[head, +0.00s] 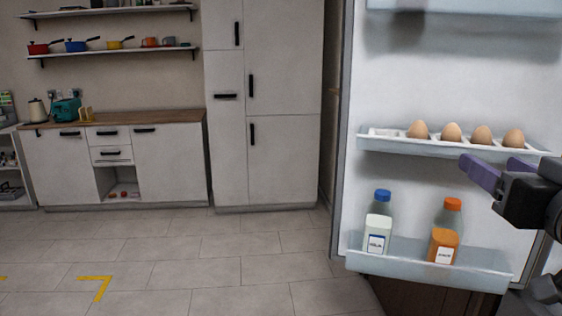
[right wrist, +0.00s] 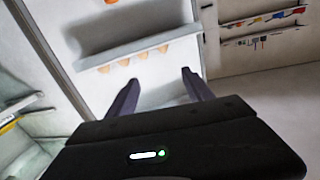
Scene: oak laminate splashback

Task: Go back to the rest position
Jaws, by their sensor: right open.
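My right gripper (head: 480,170) is open and empty in front of the open fridge door (head: 420,75), at the right of the head view. Its purple-grey fingers stand apart in the right wrist view (right wrist: 160,90), with nothing between them. In the head view it is just below and in front of the egg rack, close to the rightmost eggs; I cannot tell the exact gap. My left gripper is not in view.
The egg rack (head: 375,144) holds several eggs (head: 451,132). The lower door shelf (head: 400,264) holds a blue-capped milk bottle (head: 378,225) and an orange juice bottle (head: 444,238). Cabinets (head: 165,165) line the back. The tiled floor (head: 200,255) at left is clear.

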